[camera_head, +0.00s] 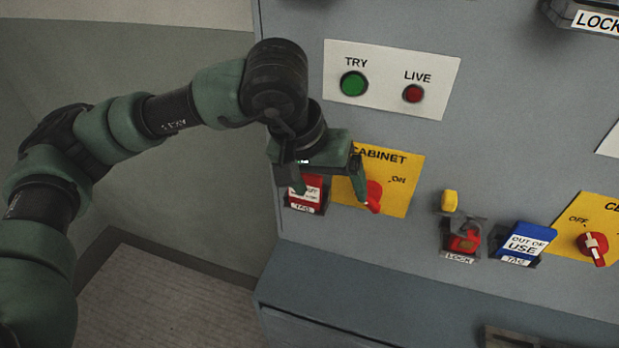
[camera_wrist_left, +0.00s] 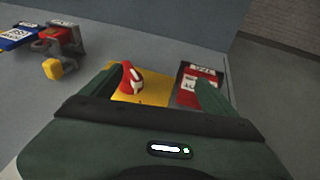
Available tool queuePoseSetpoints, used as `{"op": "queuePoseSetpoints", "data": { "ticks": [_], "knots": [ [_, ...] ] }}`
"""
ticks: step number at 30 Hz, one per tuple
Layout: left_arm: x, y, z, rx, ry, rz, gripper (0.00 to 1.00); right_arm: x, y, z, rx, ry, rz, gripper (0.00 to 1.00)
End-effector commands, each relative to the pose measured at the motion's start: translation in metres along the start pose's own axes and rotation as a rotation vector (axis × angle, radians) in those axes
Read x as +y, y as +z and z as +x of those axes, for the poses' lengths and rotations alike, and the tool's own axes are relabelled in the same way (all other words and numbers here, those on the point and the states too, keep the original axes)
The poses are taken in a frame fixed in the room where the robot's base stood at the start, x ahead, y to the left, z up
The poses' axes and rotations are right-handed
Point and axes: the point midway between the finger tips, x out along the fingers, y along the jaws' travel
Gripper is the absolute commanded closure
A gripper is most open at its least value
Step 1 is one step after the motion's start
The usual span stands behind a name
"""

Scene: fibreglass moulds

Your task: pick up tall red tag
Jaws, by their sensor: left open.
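The red tag (camera_head: 304,190), with a white printed label, sits in a holder marked TAG at the left of the grey panel. It also shows in the left wrist view (camera_wrist_left: 187,92), at the right, partly behind one finger. My left gripper (camera_head: 331,192) is open and empty in front of the panel. One finger overlaps the red tag and the other is by the red rotary switch (camera_head: 374,196) on the yellow CABINET plate (camera_head: 402,197). I cannot tell whether the finger touches the tag. My right gripper is not in view.
A red padlock (camera_head: 463,241) hangs at a LOCK holder, with a yellow piece (camera_head: 449,201) above it. A blue OUT OF USE tag (camera_head: 528,241) is to its right. A second yellow plate (camera_head: 597,213) has another red switch (camera_head: 592,248). Green TRY (camera_head: 353,84) and red LIVE (camera_head: 413,94) buttons are above.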

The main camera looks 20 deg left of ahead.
Motion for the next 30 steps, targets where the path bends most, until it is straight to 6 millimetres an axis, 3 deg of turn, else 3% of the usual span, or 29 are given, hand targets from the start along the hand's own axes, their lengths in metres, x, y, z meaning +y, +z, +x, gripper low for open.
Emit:
{"op": "queuePoseSetpoints", "data": {
  "ticks": [3,6,22,30],
  "knots": [
    [-0.036,-0.022,-0.016,0.070,-0.152,0.044,0.11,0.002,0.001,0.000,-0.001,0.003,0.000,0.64],
    [-0.049,-0.029,-0.017,0.086,-0.205,0.057,0.11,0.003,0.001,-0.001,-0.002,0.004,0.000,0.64],
    [-0.070,-0.032,0.046,0.084,-0.209,0.058,0.11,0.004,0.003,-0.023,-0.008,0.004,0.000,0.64],
    [-0.071,-0.033,0.054,0.088,-0.207,0.059,0.11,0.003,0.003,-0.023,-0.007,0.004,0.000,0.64]
  ]
}}
